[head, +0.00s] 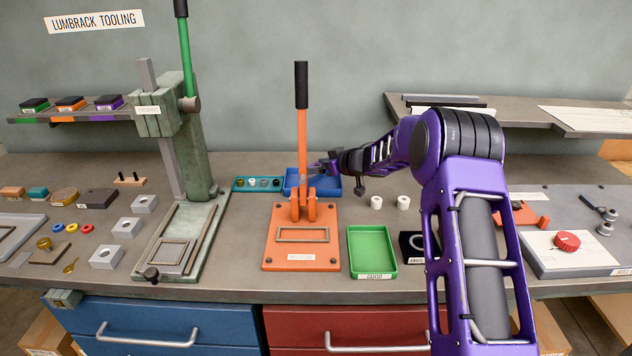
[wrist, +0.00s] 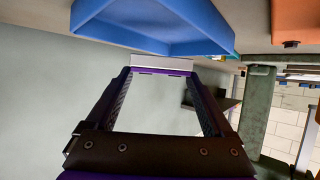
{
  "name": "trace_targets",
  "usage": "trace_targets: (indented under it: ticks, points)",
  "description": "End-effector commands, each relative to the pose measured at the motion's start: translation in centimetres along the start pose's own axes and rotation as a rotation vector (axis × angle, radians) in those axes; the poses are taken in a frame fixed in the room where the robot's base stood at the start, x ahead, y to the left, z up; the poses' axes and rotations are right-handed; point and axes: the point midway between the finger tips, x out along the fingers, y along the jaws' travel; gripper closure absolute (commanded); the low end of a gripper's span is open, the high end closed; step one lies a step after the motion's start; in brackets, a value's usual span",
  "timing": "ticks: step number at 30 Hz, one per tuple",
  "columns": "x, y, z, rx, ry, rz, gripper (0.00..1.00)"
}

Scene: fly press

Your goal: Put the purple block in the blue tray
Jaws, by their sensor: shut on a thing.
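The blue tray (head: 331,192) sits on the bench at the back, partly hidden behind the orange press. My gripper (head: 316,168) is over the tray, reaching in from the right. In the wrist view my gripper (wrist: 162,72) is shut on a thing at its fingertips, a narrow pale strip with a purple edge. I take it for the purple block (wrist: 161,71); most of its shape is hidden. The blue tray (wrist: 120,32) is beyond the fingertips there, and the block appears apart from its floor.
The orange press (head: 302,252) with its upright lever stands just in front of the tray. A green tray (head: 373,232) is front right of it. A teal strip of small parts (head: 238,184) adjoins on the left, near the tall green press (head: 197,150). Two white rings (head: 403,202) lie right.

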Motion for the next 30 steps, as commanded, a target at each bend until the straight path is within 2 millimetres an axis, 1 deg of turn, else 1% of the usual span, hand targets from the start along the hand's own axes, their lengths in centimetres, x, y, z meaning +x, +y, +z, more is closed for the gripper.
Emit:
trace_targets:
  ticks: [4,8,10,17,21,22,24,30]
  points:
    - [0.5,0.1,1.1,0.001,0.001,0.001,0.84]
    - [1.3,0.1,2.9,0.003,0.0,0.001,0.84]
    - [1.6,0.1,3.5,0.002,0.001,0.001,0.84]
    - [1.7,0.1,3.5,-0.001,0.002,0.002,0.84]
    - [1.8,0.0,3.8,0.001,0.001,0.001,0.84]
    - [1.8,0.0,3.8,0.001,0.001,0.001,0.1]
    - [1.8,0.0,3.8,0.001,0.001,0.001,0.0]
    - [1.8,0.0,3.8,0.0,0.001,0.001,0.0]
